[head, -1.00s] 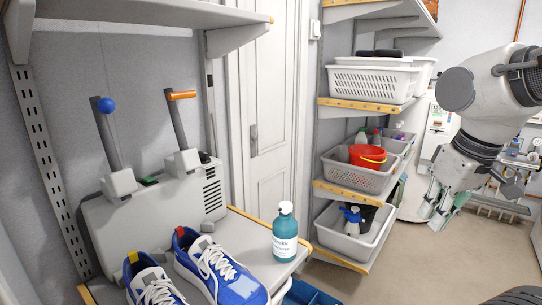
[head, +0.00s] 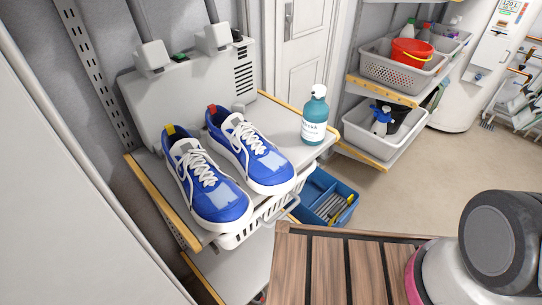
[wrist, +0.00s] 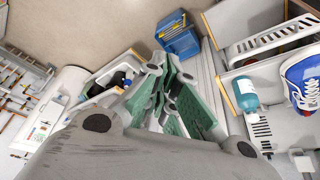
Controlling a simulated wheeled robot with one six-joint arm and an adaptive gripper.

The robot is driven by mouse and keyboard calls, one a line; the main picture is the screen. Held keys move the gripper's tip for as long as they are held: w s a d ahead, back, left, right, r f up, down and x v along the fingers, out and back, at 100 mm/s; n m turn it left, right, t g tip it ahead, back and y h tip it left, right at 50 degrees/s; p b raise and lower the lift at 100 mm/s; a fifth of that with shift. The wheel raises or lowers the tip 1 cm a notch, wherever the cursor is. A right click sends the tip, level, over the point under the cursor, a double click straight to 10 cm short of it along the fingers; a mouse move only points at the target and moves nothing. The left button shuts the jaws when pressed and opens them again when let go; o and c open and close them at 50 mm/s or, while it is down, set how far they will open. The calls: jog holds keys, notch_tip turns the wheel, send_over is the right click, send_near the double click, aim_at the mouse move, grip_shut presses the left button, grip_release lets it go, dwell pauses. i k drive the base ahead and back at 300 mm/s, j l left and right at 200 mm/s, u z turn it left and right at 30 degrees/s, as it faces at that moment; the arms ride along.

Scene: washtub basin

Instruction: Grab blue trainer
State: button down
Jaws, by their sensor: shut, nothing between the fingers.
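Two blue trainers with white laces and soles stand side by side on the shelf. The left trainer (head: 205,185) has a yellow heel tab, and the right trainer (head: 252,155) has a red one. Both toes point toward the front right. Part of one blue trainer (wrist: 303,82) shows at the right edge of the wrist view; I cannot tell which one. My gripper (wrist: 166,75), with green finger pads, is shut and empty, apart from the trainers. It is outside the head view.
A teal pump bottle (head: 314,118) stands right of the trainers on the shelf (head: 285,118). A grey machine (head: 190,90) is behind them. A blue crate (head: 328,196) sits lower right. Baskets (head: 385,135) fill the rack beyond. A slatted wooden surface (head: 330,268) is in front. Floor at right is open.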

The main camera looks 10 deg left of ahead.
aim_at(266, 171)
jog(key=k+j+u, duration=0.35)
jog(key=k, duration=0.3)
jog(key=k+j+u, duration=0.2)
jog(key=j, duration=0.2)
jog(key=i, duration=0.1)
